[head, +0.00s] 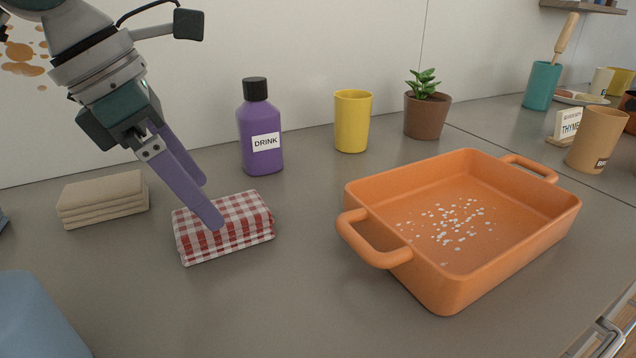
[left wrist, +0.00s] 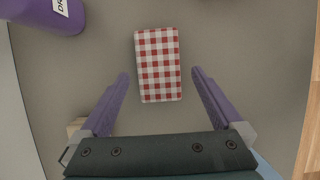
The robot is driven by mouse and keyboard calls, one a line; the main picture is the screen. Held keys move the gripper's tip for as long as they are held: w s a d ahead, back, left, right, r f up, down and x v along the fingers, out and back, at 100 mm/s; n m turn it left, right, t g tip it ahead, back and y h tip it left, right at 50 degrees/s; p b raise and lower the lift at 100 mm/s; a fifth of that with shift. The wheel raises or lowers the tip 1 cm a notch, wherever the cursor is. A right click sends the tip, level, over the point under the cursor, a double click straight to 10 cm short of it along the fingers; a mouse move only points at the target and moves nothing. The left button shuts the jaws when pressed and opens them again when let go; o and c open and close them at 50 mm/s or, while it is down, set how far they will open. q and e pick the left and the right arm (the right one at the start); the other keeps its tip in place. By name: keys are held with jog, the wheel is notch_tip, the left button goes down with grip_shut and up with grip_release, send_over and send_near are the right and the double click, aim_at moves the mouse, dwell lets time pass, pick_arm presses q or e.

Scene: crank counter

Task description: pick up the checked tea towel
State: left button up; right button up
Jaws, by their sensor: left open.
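The checked tea towel (head: 245,232) is red and white and lies folded flat on the counter in the head view. It also shows in the left wrist view (left wrist: 158,65), lying ahead of the fingertips and lined up with the space between them. My left gripper (head: 211,206) has purple fingers and is open. In the head view its fingers overlap the towel's left part. In the left wrist view the fingers (left wrist: 160,77) are apart with nothing between them. I cannot tell the exact height of the fingertips above the towel. My right gripper is not in view.
A folded beige cloth (head: 103,198) lies left of the towel. A purple drink bottle (head: 261,130) stands behind it, with a yellow cup (head: 352,121) and a potted plant (head: 427,113) further right. An orange baking dish (head: 460,225) with white bits stands to the right.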

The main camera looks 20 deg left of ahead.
aim_at(220, 210)
pick_arm(q)
jog(key=x, duration=0.4)
jog(key=shift+w+f, duration=0.25)
jog(key=shift+f, duration=0.2)
jog(key=shift+w+f+b, duration=0.1)
jog(key=shift+f+b, duration=0.1)
jog(key=shift+b, duration=0.1)
jog(key=shift+c, duration=0.2)
jog(key=c, duration=1.1)
jog(key=shift+r, duration=0.1)
jog(key=shift+c, duration=0.2)
jog(key=shift+r+p, duration=0.25)
jog(key=shift+p, duration=0.15)
notch_tip(220, 210, up, 20)
jog(key=p, duration=0.1)
jog(key=shift+f, duration=0.1)
